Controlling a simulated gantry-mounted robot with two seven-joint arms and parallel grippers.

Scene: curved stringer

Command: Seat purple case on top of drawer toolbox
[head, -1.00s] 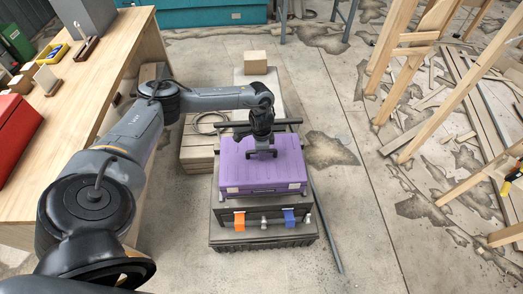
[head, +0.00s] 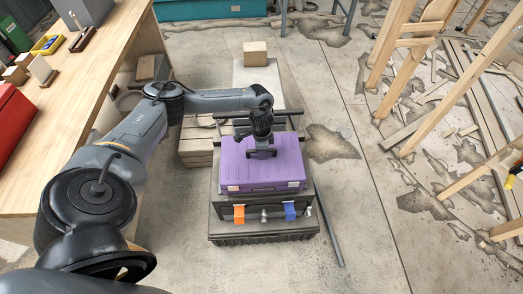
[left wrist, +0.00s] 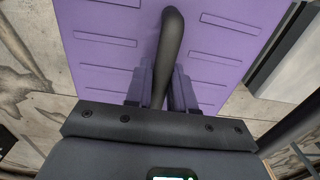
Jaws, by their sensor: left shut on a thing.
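The purple case (head: 247,173) is at the top of the dark drawer toolbox (head: 221,211) in the head view. The toolbox has an orange and a blue latch on its front. From this angle I cannot tell whether the case touches the toolbox top or hangs just above it. My left gripper (head: 262,154) is above the middle of the case, shut on its dark handle. In the left wrist view the fingers close around the curved dark handle (left wrist: 172,40) over the ribbed purple lid (left wrist: 105,45). My right gripper is not in view.
A wooden workbench (head: 100,80) with a red box (head: 14,118) runs along the left. Stacked boards (head: 196,150) and a cardboard box (head: 255,53) lie behind the toolbox. A dark rod (head: 328,225) lies on the floor to its right. Wooden framing (head: 460,115) stands farther right.

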